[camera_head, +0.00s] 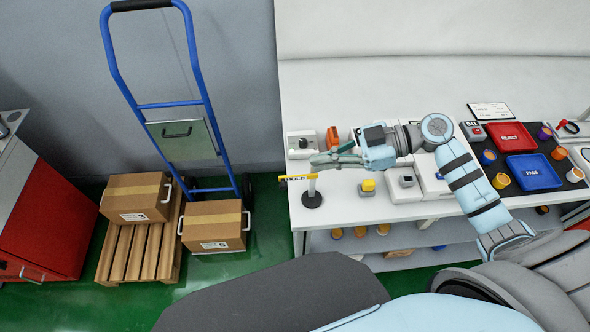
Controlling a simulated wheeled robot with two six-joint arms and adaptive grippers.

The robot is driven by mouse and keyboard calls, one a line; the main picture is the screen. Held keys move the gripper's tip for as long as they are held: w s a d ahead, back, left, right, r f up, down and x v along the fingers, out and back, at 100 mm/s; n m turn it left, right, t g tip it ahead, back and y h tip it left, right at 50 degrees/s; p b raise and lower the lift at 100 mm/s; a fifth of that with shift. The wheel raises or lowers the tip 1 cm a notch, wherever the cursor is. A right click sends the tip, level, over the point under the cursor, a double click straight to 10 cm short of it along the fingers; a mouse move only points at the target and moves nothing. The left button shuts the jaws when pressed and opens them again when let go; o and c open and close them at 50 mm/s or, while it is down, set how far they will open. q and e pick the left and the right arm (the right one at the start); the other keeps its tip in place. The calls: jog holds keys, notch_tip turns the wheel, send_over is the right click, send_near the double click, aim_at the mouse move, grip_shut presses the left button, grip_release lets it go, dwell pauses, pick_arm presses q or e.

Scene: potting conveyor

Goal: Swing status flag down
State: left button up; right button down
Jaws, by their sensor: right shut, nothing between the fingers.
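The status flag (297,178) is a small yellow arm with dark lettering that looks like "HOLD". It sticks out level to the left from the top of a short white post (312,187). The post stands upright on a round black base (312,200) near the left front edge of the white table. My right gripper (318,161) is shut and empty, just above and behind the post top. Whether its fingertips touch the flag or post, I cannot tell. My left gripper is out of view.
The white table (350,213) holds a grey box with a knob (301,143), an orange item (332,138) and a yellow button block (368,187) near the flag. A red tray (510,137) and blue tray (534,172) lie right. A blue hand truck (172,104) stands left.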

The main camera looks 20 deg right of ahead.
jog(key=w+a+f+p, duration=0.1)
jog(key=a+f, duration=0.4)
jog(key=shift+w+a, duration=0.25)
jog(key=shift+w, duration=0.05)
